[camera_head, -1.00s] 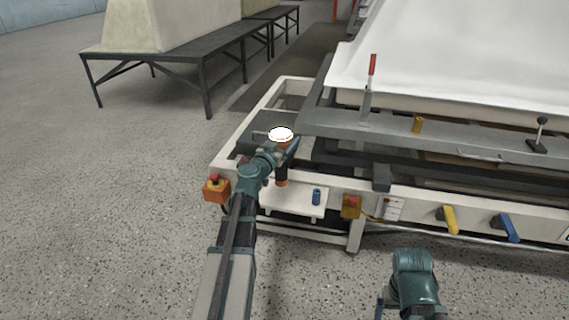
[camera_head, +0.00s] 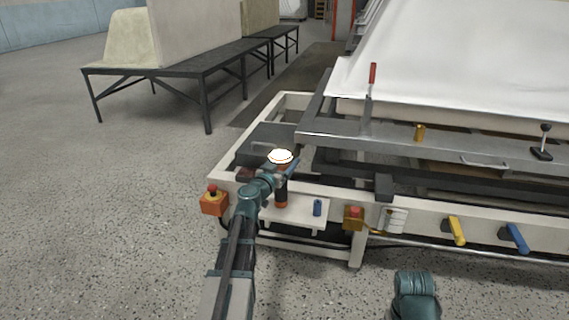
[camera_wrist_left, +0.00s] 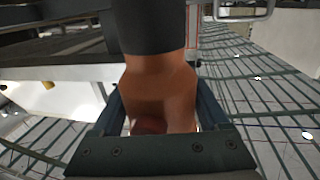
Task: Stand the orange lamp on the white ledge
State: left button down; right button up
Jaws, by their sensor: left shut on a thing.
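The orange lamp (camera_head: 281,203) is upright, with a glowing white top and a dark band around its body. My left gripper (camera_head: 286,170) is shut on it below the white top. In the left wrist view the orange body (camera_wrist_left: 160,88) sits between the two fingers (camera_wrist_left: 160,110), with the dark band above it. The white ledge (camera_head: 296,221) juts from the front of the frame. The lamp's lower end shows against the ledge's left back part; I cannot tell whether it touches. My right gripper is out of view; only my right arm shows at the bottom.
A blue cylinder (camera_head: 317,207) stands on the ledge, right of the lamp. An orange box with a red button (camera_head: 213,201) is to the left, and a yellow one (camera_head: 353,217) to the right. The ledge's front part is bare.

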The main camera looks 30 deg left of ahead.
pick_arm(q)
grip_release()
jog(key=shift+s+r+p, duration=0.15)
jog(key=shift+p, duration=0.15)
jog(key=s, duration=1.1)
jog(key=shift+s+d, duration=0.25)
jog(key=shift+s, duration=0.1)
